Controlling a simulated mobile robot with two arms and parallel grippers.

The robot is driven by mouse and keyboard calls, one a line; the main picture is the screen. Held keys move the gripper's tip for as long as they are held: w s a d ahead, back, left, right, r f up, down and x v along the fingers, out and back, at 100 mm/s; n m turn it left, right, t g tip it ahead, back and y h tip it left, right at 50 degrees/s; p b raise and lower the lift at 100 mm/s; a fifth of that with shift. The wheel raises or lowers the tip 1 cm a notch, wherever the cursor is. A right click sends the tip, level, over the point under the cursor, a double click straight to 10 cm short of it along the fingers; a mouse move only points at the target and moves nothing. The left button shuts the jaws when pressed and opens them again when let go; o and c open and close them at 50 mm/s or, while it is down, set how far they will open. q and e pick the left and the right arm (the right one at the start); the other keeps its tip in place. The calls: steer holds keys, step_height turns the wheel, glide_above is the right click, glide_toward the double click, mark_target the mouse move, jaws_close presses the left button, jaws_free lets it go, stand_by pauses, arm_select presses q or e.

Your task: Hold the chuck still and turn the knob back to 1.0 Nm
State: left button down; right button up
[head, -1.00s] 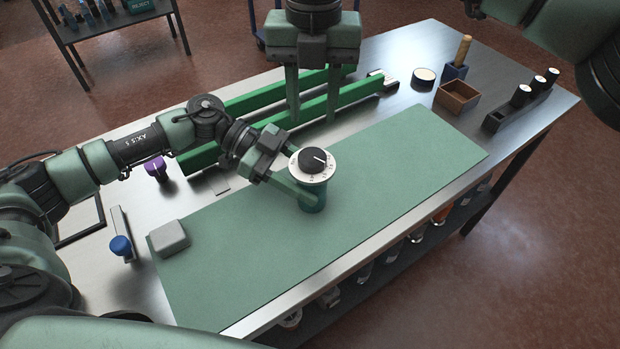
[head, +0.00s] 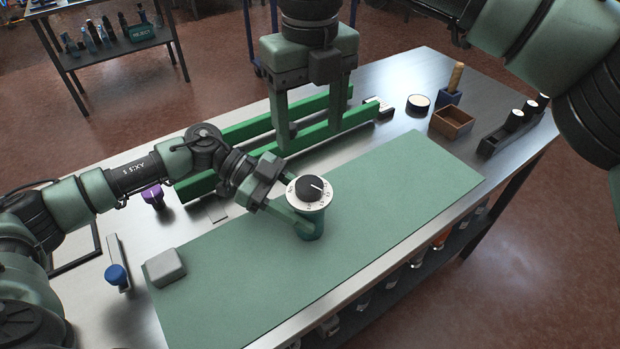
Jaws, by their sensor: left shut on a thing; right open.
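The chuck (head: 313,230) is a teal-green cylinder standing upright on the green mat (head: 400,195). A white dial ring with dark marks sits on its top, and the black knob (head: 311,188) with a white pointer line is at the centre. The dial's numbers are too small to read. My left gripper (head: 304,214) is shut around the chuck's body below the dial. My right gripper (head: 314,132) points down, open and empty, behind the chuck over the green rails, apart from the knob.
Green rails (head: 228,133) lie behind the mat. A grey block (head: 165,267) is on the mat's left end. A purple knob (head: 153,196) and a blue-knobbed tool (head: 116,274) are at left. A wooden box (head: 452,121) and black rack (head: 500,137) are at right. The mat's right half is clear.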

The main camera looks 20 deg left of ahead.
mark_target(311, 185)
step_height(311, 185, down, 12)
steer(key=shift+r, duration=0.1)
stand_by(0.4)
steer(key=c, duration=1.4)
